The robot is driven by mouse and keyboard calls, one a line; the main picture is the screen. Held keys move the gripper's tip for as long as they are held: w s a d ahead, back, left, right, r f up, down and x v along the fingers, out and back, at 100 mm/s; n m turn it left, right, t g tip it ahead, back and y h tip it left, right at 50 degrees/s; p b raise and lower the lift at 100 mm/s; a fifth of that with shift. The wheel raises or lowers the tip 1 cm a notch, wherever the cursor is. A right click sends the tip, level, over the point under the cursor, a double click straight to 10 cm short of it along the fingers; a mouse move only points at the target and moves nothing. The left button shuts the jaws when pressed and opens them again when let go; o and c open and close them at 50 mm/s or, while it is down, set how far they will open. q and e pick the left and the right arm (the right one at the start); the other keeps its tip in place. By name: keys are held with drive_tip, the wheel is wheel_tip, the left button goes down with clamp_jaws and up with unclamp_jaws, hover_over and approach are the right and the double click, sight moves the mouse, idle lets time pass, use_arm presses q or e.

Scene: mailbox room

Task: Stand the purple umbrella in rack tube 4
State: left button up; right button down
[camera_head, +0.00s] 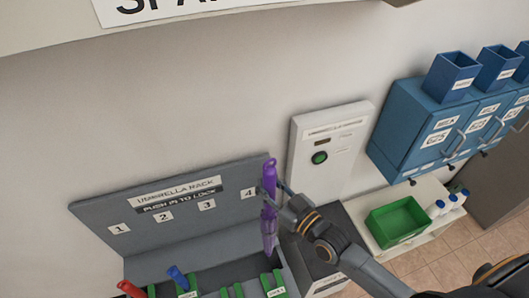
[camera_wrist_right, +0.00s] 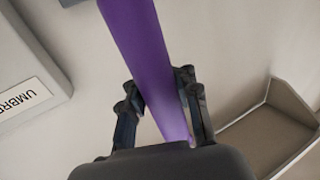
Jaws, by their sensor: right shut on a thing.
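The purple umbrella (camera_head: 269,215) hangs nearly upright at the right end of the umbrella rack (camera_head: 100,212), in front of the label 4. Its lower tip is near the rack's rightmost green holder, and I cannot tell whether it is inside the tube. My right gripper (camera_head: 272,190) is shut on the umbrella's upper part. In the right wrist view the purple shaft (camera_wrist_right: 140,50) runs between the fingers of my right gripper (camera_wrist_right: 160,105). My left gripper is not in view.
A red umbrella (camera_head: 130,289) and a blue umbrella (camera_head: 178,277) stand at the rack's left. A white panel with a green button (camera_head: 319,157) is right of the rack. A green bin (camera_head: 398,222) and blue mailboxes (camera_head: 425,125) are further right.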

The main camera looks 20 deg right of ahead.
sight(266, 247)
use_arm(q)
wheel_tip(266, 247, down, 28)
drive_tip(key=b, duration=2.9)
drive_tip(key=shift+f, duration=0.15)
use_arm(e)
drive_tip(key=f, duration=1.2)
drive_tip(key=a+f, duration=0.1)
drive_tip(key=f, duration=1.1)
drive_tip(key=s+f, duration=0.1)
drive_tip(key=f, duration=1.1)
drive_tip(key=shift+a+f, duration=0.2)
drive_tip(key=shift+f, duration=0.15)
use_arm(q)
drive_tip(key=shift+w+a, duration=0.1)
